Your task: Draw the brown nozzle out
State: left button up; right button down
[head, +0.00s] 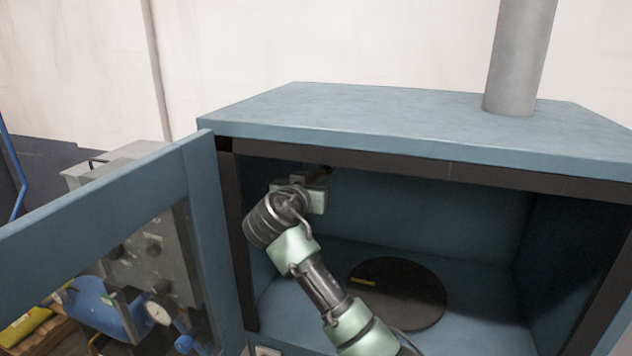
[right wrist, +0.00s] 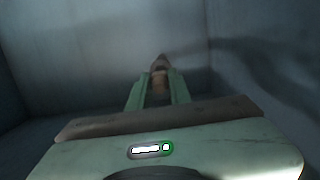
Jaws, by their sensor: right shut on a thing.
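The brown nozzle (right wrist: 160,64) shows in the right wrist view, between the tips of my right gripper (right wrist: 159,84), which is shut on it. In the head view my right arm reaches into the blue cabinet (head: 400,112), and the right gripper (head: 318,184) is near the upper left of the inside. A small brown bit of the nozzle (head: 325,170) shows just past the gripper there. The shadowed inside makes it hard to tell whether the nozzle touches the cabinet wall. My left gripper is not in view.
The cabinet's door (head: 110,205) stands open at the left, with a window in it. A dark round disc (head: 415,290) with a yellow mark lies on the cabinet floor, below my right arm. A grey pipe (head: 520,55) rises from the top. The inside's right half looks clear.

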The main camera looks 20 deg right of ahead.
jog(key=shift+r+p, duration=1.75)
jog(key=shift+r, duration=1.8)
jog(key=shift+f, duration=0.15)
